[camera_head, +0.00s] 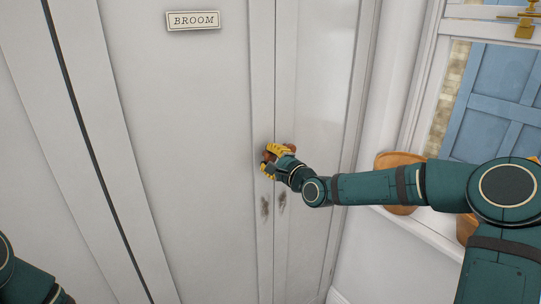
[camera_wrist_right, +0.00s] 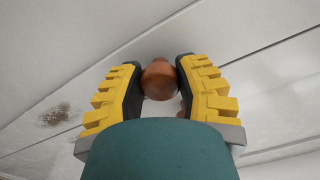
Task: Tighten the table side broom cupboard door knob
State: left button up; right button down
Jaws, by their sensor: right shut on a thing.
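The broom cupboard has pale grey-white doors (camera_head: 180,120) with a "BROOM" label (camera_head: 194,20) on the left one. A round brown wooden door knob (camera_wrist_right: 159,80) sits on the door face in the right wrist view. My right gripper (camera_head: 273,158) is at the doors' meeting edges, and its yellow-backed fingers also show in the wrist view (camera_wrist_right: 158,77), one on each side of the knob, shut on it. In the head view the gripper mostly hides the knob. My left gripper is out of view; only part of my left arm shows at the lower left.
Dark worn smudges (camera_head: 265,206) mark the doors below the gripper. On the right are a window (camera_head: 500,90) with a blue door beyond it and a brown wooden object (camera_head: 398,160) partly behind my right arm. The floor space is not visible.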

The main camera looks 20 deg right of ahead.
jog(key=m, duration=0.5)
jog(key=shift+m, duration=0.3)
jog(key=m+b, duration=0.1)
jog(key=m, duration=0.5)
jog(key=shift+m, duration=0.3)
jog(key=shift+r, duration=0.1)
jog(key=c, duration=0.8)
grip_release()
jog(key=shift+c, duration=0.2)
jog(key=shift+d, duration=0.1)
